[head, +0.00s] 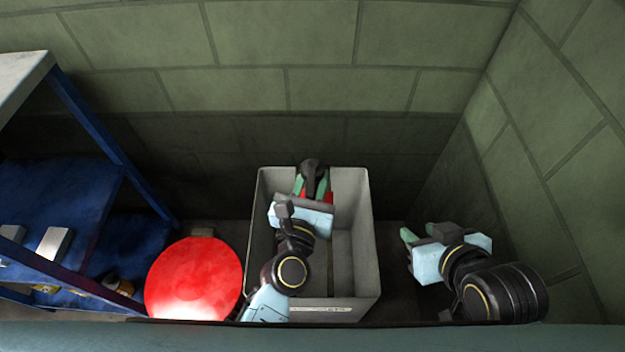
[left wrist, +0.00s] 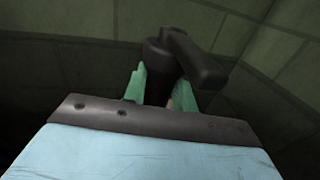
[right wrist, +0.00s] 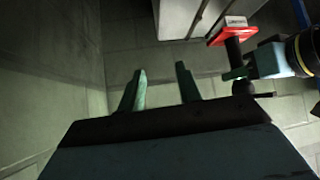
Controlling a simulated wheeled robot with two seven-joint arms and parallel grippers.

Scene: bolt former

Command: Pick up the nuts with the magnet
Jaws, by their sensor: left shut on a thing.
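My left gripper (head: 311,185) is over the far part of a grey bin (head: 363,240), shut on the dark handle of the magnet (head: 312,168). Red parts of the magnet show beside the fingers in the head view. In the left wrist view the dark handle (left wrist: 195,62) stands between the green fingers. In the right wrist view the magnet's red plate (right wrist: 226,36) has a pale face, with the dark stem joined to it. My right gripper (right wrist: 162,88) is open and empty, to the right of the bin in the head view (head: 418,233). I cannot make out any nuts.
A large red round object (head: 193,275) stands close to the bin's left side. A blue shelf rack (head: 60,205) with grey blocks is further left. Block walls (head: 290,90) close off the back and right. The bin floor that shows looks bare.

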